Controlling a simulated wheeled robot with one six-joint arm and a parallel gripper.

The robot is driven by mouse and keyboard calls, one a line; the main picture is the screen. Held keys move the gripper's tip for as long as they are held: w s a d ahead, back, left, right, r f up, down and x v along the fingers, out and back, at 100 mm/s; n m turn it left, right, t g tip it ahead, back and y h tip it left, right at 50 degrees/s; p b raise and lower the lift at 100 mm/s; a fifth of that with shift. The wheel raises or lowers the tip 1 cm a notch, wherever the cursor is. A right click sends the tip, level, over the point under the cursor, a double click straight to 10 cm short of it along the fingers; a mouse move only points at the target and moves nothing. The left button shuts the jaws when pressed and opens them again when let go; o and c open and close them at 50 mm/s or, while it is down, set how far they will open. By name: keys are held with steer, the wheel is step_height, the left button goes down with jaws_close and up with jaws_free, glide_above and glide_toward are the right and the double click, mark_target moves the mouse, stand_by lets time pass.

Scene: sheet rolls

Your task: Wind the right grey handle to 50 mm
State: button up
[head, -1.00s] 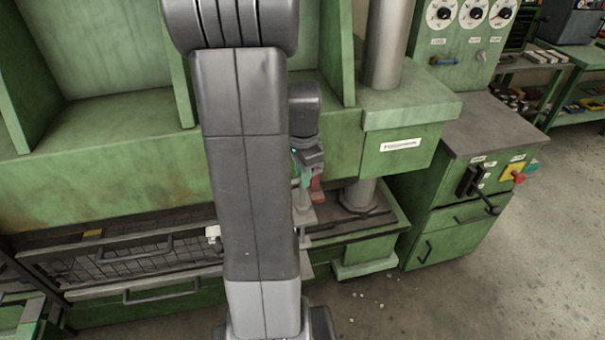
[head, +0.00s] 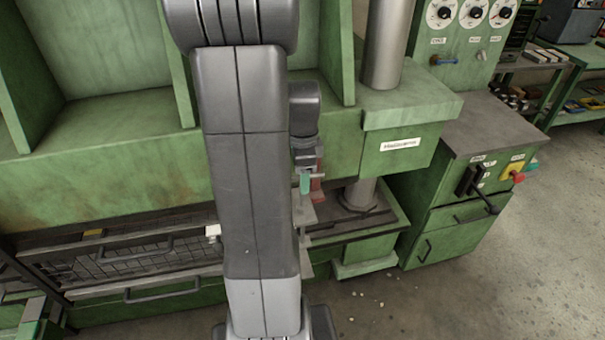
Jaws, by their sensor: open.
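My gripper (head: 306,163) is small and partly hidden beside my own arm, at the press's lower front; its jaws are open. Just below it are a teal-green grip-like piece (head: 305,184) and a short light-grey pin (head: 318,176). I cannot tell whether the jaws are around this piece or only above it. A grey bracket (head: 303,212) shows below, its left side hidden behind my arm. I cannot tell for sure which part is the right grey handle, and no millimetre scale is readable.
A red part (head: 317,190) stands right behind the gripper. A steel column foot (head: 358,197) and the overhanging green block (head: 405,140) are to its right. A green cabinet with a black lever (head: 478,188) stands further right. Mesh guards (head: 130,262) are at left. Floor is free at lower right.

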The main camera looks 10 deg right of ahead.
stand_by(0.4)
step_height(320, 180, up, 10)
steer(key=p, duration=0.8)
step_height(320, 180, down, 10)
steer(key=b, duration=0.8)
steer(key=shift+f, duration=0.25)
steer(key=shift+r, duration=0.2)
steer(key=shift+n, duration=0.8)
